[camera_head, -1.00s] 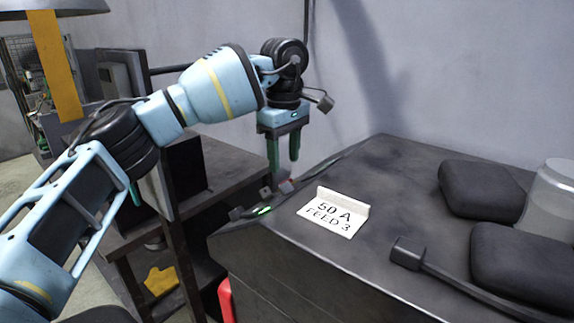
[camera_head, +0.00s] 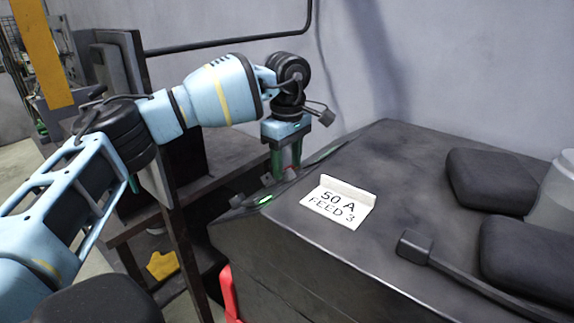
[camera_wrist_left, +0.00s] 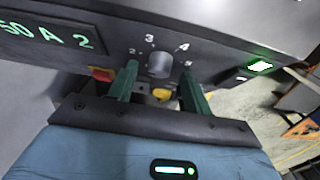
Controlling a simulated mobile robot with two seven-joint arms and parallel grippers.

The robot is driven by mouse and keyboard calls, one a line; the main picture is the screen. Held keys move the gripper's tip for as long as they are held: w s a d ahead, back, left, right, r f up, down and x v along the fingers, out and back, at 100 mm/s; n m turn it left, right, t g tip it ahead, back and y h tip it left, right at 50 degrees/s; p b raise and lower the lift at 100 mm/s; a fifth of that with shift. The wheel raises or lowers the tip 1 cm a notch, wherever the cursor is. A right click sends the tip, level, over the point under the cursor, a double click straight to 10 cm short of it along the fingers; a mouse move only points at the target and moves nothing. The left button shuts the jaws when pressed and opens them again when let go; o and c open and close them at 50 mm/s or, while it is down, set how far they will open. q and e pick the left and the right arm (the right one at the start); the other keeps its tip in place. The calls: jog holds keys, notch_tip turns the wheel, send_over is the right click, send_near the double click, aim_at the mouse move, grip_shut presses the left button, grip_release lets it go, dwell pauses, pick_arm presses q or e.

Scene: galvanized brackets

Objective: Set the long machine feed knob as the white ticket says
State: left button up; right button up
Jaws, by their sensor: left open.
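The white ticket (camera_head: 338,203) stands on top of the dark long machine (camera_head: 400,160) and reads "50 A FEED 3". In the left wrist view, a round grey feed knob (camera_wrist_left: 160,65) sits on the machine's panel among the marks 2, 3, 4 and 5. I cannot make out its pointer. A display (camera_wrist_left: 45,35) left of the knob reads "50 A 2". My left gripper (camera_head: 285,165) is open at the machine's far-left end. In the wrist view its green fingers straddle the knob from below, not closed on it. My right gripper is not in view.
A green light (camera_wrist_left: 260,66) glows on the panel right of the knob. A dark bench (camera_head: 225,165) stands left of the machine.

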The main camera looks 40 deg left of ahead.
pick_arm(q)
jog(key=shift+f, duration=0.75)
jog(key=c, duration=1)
jog(key=shift+o, duration=0.2)
jog(key=shift+r, duration=0.1)
